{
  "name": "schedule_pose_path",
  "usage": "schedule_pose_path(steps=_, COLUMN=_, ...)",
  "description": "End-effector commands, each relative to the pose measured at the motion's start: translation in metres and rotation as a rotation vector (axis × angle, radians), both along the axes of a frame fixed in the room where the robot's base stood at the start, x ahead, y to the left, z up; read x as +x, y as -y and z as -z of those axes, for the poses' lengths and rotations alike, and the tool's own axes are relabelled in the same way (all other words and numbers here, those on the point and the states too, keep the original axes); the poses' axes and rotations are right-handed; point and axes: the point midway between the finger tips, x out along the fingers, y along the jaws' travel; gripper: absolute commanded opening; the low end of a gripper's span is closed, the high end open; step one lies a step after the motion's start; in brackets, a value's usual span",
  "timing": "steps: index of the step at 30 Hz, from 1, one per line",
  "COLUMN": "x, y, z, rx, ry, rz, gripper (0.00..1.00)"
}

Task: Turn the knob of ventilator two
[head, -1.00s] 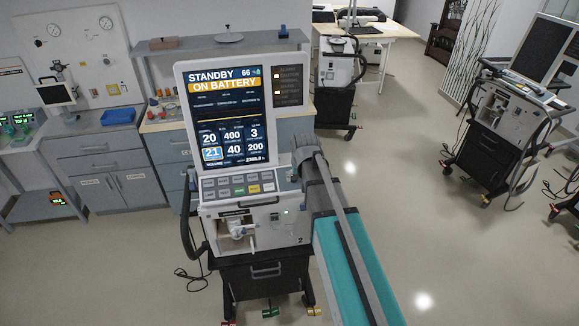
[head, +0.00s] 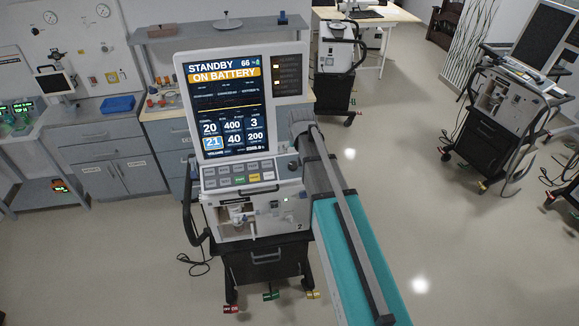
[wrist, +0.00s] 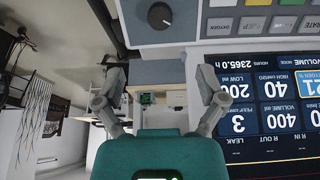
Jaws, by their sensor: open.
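Ventilator two (head: 255,215), with a small "2" on its lower front, stands in the middle of the head view. Its screen (head: 228,105) reads "STANDBY ON BATTERY", and the tile "21" is highlighted. The knob (head: 293,166) is at the right of the button panel below the screen. In the wrist view, the round dark grey knob (wrist: 160,16) has a light pointer mark and sits at the top centre. My gripper (wrist: 160,84) is open and empty, its fingers apart below the knob in that picture and not touching it. Its fingers are not clear in the head view.
A counter with drawers (head: 105,165) and a bench with bottles stand behind on the left. Another ventilator (head: 505,105) stands at the right, and one more (head: 335,60) at the back. Open floor (head: 440,220) lies right of my arm.

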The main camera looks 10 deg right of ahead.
Motion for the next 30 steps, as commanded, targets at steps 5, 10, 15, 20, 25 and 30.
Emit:
schedule_pose_path(steps=5, x=0.004, y=0.0, z=0.012, rx=0.0, ry=0.0, rz=0.0, gripper=0.9)
schedule_pose_path(steps=10, x=0.009, y=0.0, z=0.025, rx=0.0, ry=0.0, rz=-0.001, gripper=0.9)
schedule_pose_path(steps=15, x=0.015, y=0.0, z=0.038, rx=0.0, ry=0.0, rz=-0.001, gripper=0.9)
schedule_pose_path(steps=20, x=0.02, y=0.0, z=0.051, rx=0.001, ry=0.0, rz=-0.001, gripper=0.9)
schedule_pose_path(steps=25, x=0.026, y=0.0, z=0.064, rx=0.001, ry=0.0, rz=-0.001, gripper=0.9)
schedule_pose_path(steps=30, x=0.031, y=0.0, z=0.077, rx=0.0, ry=0.0, rz=-0.002, gripper=0.9)
